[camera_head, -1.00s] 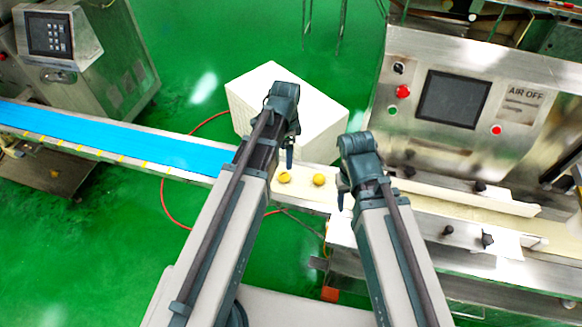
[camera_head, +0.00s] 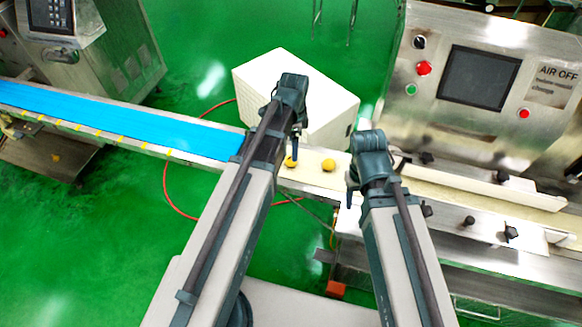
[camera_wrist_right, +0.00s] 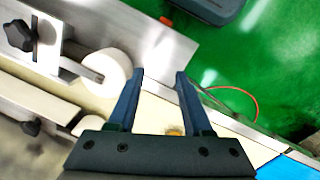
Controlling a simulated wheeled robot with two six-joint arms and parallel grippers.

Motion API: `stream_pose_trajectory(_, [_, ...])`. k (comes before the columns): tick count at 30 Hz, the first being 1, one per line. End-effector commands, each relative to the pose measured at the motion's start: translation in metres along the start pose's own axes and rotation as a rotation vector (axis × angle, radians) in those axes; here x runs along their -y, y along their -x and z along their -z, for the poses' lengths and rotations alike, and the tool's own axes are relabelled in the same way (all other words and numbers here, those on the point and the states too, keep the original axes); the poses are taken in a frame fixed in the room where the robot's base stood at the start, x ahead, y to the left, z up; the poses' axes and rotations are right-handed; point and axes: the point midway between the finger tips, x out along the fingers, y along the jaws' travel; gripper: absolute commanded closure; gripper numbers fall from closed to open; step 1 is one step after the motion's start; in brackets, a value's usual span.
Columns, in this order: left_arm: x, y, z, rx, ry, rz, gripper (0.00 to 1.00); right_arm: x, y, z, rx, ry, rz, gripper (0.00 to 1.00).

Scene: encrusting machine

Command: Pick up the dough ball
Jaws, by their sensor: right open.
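Two yellow dough balls lie on the cream belt (camera_head: 312,179): a right one (camera_head: 329,165) and a left one (camera_head: 291,162). My left gripper (camera_head: 295,148) points down and its finger overlaps the left ball in the head view; its opening is not clear. My right gripper (camera_head: 349,192) hangs over the belt to the right of both balls. In the right wrist view, the right gripper (camera_wrist_right: 160,75) has its fingers spread with nothing held. A yellow ball (camera_wrist_right: 175,130) shows between them, low down and partly hidden by the gripper body.
A blue conveyor (camera_head: 120,120) runs off to the left of the cream belt. A steel machine with a screen (camera_head: 480,78) stands at the right. A white box (camera_head: 330,95) is behind the belt. A white roller (camera_wrist_right: 108,72) sits beside the right gripper.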

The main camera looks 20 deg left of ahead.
Motion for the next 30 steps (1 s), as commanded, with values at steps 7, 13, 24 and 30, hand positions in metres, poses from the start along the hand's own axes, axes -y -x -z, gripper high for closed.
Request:
stream_pose_trajectory(7, [0.0,-0.012,0.0,0.0,0.0,0.0,0.12,0.001,-0.012,0.001,0.0,0.0,0.0,0.5])
stream_pose_trajectory(13, [0.0,-0.02,-0.002,0.0,0.0,0.0,0.12,0.002,-0.02,0.001,0.0,0.0,0.0,0.5])
stream_pose_trajectory(24, [0.001,-0.063,-0.007,0.0,0.0,0.0,0.12,0.006,-0.063,0.004,0.0,0.0,0.0,0.5])
stream_pose_trajectory(30, [0.001,-0.063,-0.007,0.0,0.0,0.0,0.12,0.006,-0.063,0.004,0.0,0.0,0.0,0.5])
